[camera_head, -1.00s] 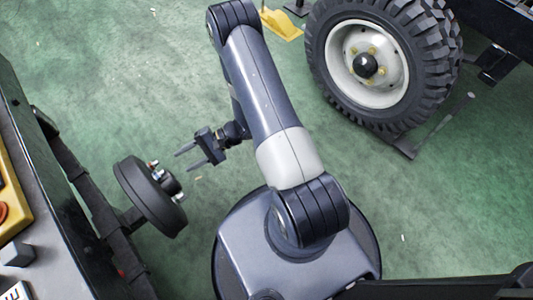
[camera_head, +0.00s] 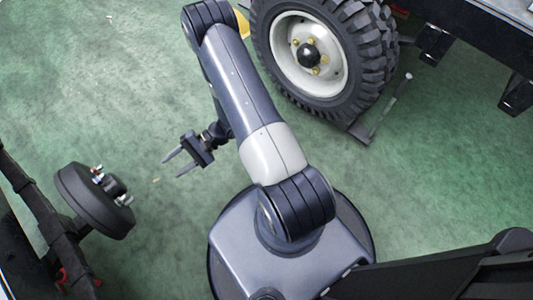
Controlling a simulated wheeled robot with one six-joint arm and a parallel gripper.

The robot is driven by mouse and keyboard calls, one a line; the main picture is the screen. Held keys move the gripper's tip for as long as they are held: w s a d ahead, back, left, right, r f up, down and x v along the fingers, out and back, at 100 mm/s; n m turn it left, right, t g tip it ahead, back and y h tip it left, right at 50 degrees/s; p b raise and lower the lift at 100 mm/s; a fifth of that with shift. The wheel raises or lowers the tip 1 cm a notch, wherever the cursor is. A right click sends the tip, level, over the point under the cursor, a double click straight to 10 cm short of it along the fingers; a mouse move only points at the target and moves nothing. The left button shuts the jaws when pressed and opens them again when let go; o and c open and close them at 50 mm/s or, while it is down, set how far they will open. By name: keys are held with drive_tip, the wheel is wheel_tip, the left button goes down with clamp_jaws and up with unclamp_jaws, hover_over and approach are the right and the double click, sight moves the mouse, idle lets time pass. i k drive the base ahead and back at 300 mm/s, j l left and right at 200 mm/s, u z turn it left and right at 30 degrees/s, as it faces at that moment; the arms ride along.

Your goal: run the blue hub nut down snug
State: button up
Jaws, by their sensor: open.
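A dark wheel hub (camera_head: 80,203) with a round drum face stands at the left, on the end of a dark axle beam. Several short studs with small nuts stick out of its face around a dark centre cap (camera_head: 115,186). One small nut (camera_head: 98,178) on the upper part looks bluish, but it is too small to be sure of its colour. My gripper (camera_head: 173,166) is open and empty, its two fingers pointing left toward the hub. A clear gap of floor shows between the fingertips and the studs; nothing touches.
A large treaded tyre (camera_head: 365,75) on a white rim with yellowish nuts stands at the top right, with a dark bar with a handle (camera_head: 390,105) beside it. A dark frame runs along the top right. Green floor (camera_head: 140,85) is open at the upper left.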

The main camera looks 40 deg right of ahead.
sight(95, 179)
drive_tip(key=k+l, duration=0.25)
drive_tip(key=l, duration=0.15)
drive_tip(key=k+l+u, duration=0.1)
drive_tip(key=k+l, duration=0.15)
drive_tip(key=l, duration=0.2)
drive_tip(key=k+l, duration=0.25)
drive_tip(key=l, duration=0.15)
drive_tip(key=i+j, duration=0.2)
drive_tip(key=j, duration=0.15)
drive_tip(key=i+j, duration=0.2)
drive_tip(key=i+j+z, duration=0.1)
drive_tip(key=j, duration=0.35)
drive_tip(key=i+j, duration=0.5)
drive_tip(key=j, duration=0.2)
drive_tip(key=z, duration=0.05)
